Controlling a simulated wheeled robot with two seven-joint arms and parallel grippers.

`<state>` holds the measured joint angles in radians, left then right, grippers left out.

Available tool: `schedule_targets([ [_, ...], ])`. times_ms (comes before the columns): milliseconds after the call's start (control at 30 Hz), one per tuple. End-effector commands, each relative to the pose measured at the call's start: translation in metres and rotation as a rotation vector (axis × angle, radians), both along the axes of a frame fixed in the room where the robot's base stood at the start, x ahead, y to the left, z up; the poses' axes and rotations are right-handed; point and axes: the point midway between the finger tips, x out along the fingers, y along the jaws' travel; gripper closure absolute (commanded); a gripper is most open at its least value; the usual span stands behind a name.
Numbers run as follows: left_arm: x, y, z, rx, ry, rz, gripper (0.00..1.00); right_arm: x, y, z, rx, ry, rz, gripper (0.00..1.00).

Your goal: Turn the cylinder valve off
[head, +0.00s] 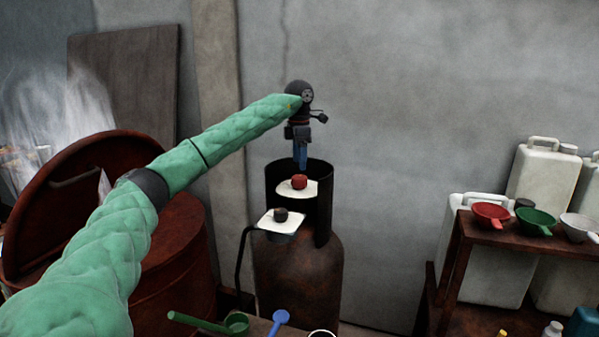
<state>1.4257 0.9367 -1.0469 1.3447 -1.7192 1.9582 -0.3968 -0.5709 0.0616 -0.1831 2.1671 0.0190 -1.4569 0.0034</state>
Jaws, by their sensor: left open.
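A rusty brown gas cylinder (298,280) stands upright in the middle, with a dark open collar around its top. Inside the collar is a red knob (299,182) on a white plate. A black knob (281,214) on a second white plate sits lower, at the collar's front left. My left arm comes in from the left in a green sleeve. My left gripper (301,160) points down just above the red knob, its blue fingers apart from it by a small gap. The gripper is open and seems empty. My right gripper is not in view.
A rusty drum with its lid (75,200) raised stands at left, with pale vapour behind. A dark hose (240,262) runs down from the black knob's plate. At right, a shelf (520,247) holds red, green and white funnels, near white jerrycans (543,178). A green scoop (236,324) lies in front.

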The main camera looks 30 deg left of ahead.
Motion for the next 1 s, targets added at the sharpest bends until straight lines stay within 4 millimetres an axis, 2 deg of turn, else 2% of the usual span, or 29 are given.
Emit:
schedule_targets([
  [200,0.001,0.001,0.019,-0.001,-0.001,0.000,0.31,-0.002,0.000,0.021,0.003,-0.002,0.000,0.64],
  [367,0.001,0.001,0.022,-0.001,0.001,0.000,0.31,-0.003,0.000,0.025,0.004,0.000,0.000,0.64],
  [833,0.001,0.001,0.023,0.000,0.000,0.000,0.31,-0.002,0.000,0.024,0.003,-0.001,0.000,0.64],
  [933,0.001,0.001,0.027,0.000,0.000,0.000,0.31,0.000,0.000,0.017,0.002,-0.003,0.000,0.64],
  [1000,0.001,0.001,0.032,0.000,0.000,0.000,0.31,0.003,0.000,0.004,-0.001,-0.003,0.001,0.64],
])
